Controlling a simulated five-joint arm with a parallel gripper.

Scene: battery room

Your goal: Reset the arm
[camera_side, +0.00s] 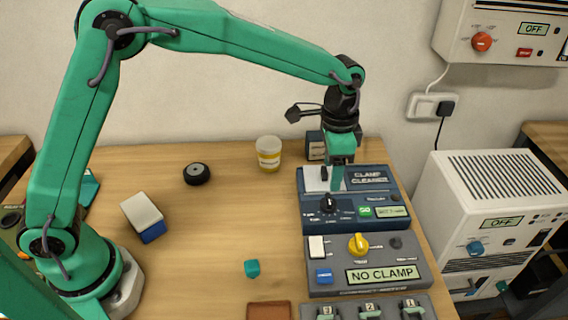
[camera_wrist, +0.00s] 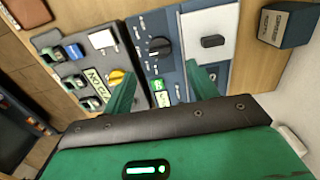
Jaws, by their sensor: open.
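My green gripper (camera_side: 333,180) hangs pointing down over the blue Clamp Cleaner unit (camera_side: 312,213) at the right of the table. In the wrist view my gripper (camera_wrist: 160,70) has its two green fingers spread apart with nothing held between them. Beyond the fingers, the cleaner's panel (camera_wrist: 172,68) shows a black knob and a white plate with a dark handle. In the side view I cannot tell whether the fingertips touch the unit. The arm reaches out from its base at the left.
A grey meter (camera_side: 325,250) reading NO CLAMP stands in front of the cleaner. The table's middle is mostly clear.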

